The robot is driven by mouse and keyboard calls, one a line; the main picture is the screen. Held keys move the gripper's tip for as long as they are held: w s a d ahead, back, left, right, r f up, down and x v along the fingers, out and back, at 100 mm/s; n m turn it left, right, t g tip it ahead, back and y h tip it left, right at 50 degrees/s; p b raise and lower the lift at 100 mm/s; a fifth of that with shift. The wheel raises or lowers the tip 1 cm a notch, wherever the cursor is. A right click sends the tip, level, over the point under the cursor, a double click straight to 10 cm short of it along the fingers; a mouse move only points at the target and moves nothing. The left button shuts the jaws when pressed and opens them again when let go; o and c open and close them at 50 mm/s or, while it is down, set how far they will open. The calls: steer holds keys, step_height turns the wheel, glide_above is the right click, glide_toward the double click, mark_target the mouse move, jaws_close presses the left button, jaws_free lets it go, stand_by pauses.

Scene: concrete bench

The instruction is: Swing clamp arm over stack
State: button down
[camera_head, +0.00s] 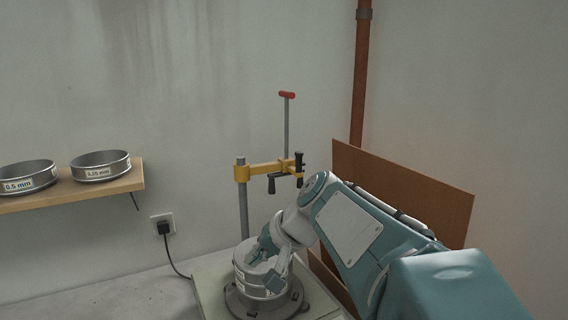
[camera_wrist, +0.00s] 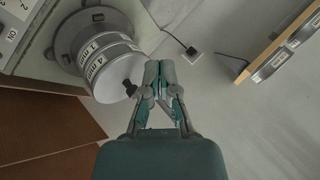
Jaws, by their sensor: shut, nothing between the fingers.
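The clamp arm (camera_head: 262,171) is a yellow bar on a grey upright post (camera_head: 243,213). It reaches right from the post, above the height of my gripper. The stack (camera_head: 250,278) of round metal sieves stands on a dark round base in front of the post. In the wrist view the stack (camera_wrist: 99,58) shows size labels and a pale top with a black knob beside its edge. My gripper (camera_head: 266,262) is low by the stack, partly overlapping it in view. In the wrist view my gripper (camera_wrist: 163,68) is shut and empty.
A wooden shelf (camera_head: 85,195) at the left holds two loose sieves (camera_head: 28,178), (camera_head: 101,166). A brown panel (camera_head: 410,195) stands at the right, behind my arm. A cable runs from a wall socket (camera_head: 163,226). The bench left of the machine is clear.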

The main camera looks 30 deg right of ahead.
steer(key=w+d+r+m+t+y, duration=0.2)
steer(key=w+d+r+m+t, duration=0.25)
steer(key=w+d, duration=0.7)
steer(key=w+d+r+m+t, duration=0.1)
steer(key=d+t, duration=0.1)
steer(key=d, duration=0.7)
steer(key=w+d+r+m+t, duration=0.2)
steer(key=d+t, duration=0.1)
steer(key=d, duration=0.7)
steer(key=shift+d+r, duration=0.15)
steer(key=shift+d, duration=0.1)
steer(key=shift+w+a+t, duration=0.1)
steer(key=shift+t, duration=0.15)
steer(key=x, duration=1)
steer(key=shift+s+a, duration=1.35)
steer(key=shift+a, duration=0.15)
steer(key=shift+s+a, duration=0.1)
steer(key=shift+s, duration=0.1)
